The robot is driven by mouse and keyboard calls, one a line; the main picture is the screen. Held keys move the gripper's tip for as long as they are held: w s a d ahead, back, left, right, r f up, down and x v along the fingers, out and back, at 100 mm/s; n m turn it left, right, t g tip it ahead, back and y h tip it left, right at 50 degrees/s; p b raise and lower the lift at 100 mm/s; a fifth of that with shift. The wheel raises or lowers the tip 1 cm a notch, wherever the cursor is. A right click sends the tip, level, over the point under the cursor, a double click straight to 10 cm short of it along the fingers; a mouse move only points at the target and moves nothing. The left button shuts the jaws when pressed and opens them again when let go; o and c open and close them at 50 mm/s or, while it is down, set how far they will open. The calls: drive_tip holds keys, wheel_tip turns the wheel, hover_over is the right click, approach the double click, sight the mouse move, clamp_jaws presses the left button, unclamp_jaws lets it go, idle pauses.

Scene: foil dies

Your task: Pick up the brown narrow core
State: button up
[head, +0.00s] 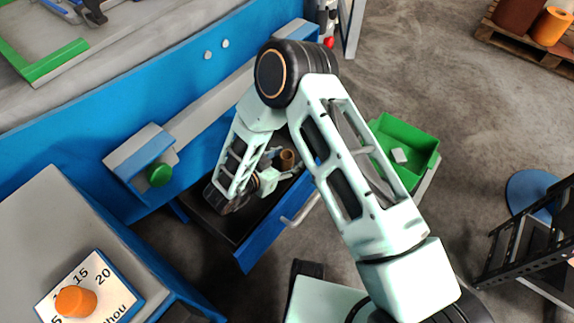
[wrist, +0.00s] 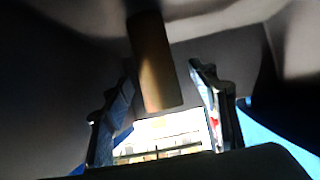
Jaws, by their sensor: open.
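The brown narrow core (head: 287,159) stands in the open dark drawer below the blue machine in the head view. My gripper (head: 278,161) is low in the drawer, right beside the core. In the wrist view my gripper (wrist: 163,72) is open, one finger on each side of the core's image. A gap shows between the core and each finger. How deep the core sits between the fingers, I cannot tell.
The drawer (head: 243,253) has a blue front with a pale handle (head: 301,209). A green bin (head: 412,137) with a small pale block stands to the right. A green button (head: 159,174) sticks out from the machine.

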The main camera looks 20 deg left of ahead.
drive_tip(key=c, duration=1.1)
drive_tip(key=shift+o, duration=0.2)
